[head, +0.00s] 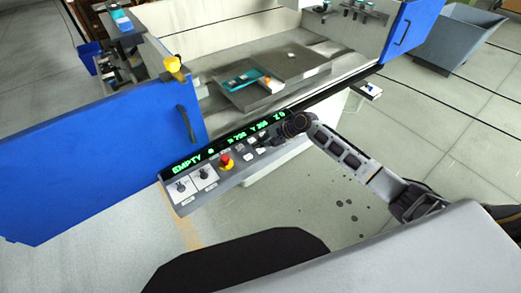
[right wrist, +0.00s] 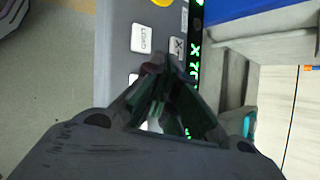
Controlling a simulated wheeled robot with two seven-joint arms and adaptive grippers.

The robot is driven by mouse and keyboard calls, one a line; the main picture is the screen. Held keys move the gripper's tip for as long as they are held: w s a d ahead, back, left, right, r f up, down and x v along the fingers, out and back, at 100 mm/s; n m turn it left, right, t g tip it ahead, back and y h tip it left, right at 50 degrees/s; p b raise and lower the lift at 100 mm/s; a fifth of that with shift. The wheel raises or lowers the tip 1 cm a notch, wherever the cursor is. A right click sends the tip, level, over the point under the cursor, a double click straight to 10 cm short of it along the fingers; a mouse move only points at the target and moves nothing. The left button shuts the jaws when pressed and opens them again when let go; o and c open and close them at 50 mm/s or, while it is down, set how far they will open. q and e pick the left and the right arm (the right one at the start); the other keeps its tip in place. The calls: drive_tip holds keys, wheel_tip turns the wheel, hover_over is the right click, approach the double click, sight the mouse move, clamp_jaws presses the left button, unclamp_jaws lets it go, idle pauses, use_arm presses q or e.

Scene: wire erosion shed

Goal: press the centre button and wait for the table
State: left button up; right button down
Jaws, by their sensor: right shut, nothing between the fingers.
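The control panel (head: 210,182) of the machine has a green lit display (head: 228,136) that begins with "EMPTY". Several pale push buttons (head: 248,152) sit below the display. My right gripper (head: 268,141) is over the right part of this panel. In the right wrist view its fingers (right wrist: 164,68) are shut and empty, with tips close to the panel. A white button marked LOAD (right wrist: 143,38) and a button marked X (right wrist: 177,47) show beyond the tips. Other buttons are partly hidden under the fingers, and I cannot tell which is the centre one or whether the tips touch. The machine's table (head: 292,65) is inside the open enclosure. My left gripper is not in view.
A red emergency stop (head: 227,161) and two rotary switches (head: 204,174) are on the panel's left part. Blue doors stand at left (head: 90,165) and right (head: 407,30). A grey bin (head: 457,35) is at back right. The floor at right is mostly clear.

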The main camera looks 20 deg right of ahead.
drive_tip(key=shift+f+p, duration=0.3)
drive_tip(key=shift+f, duration=0.05)
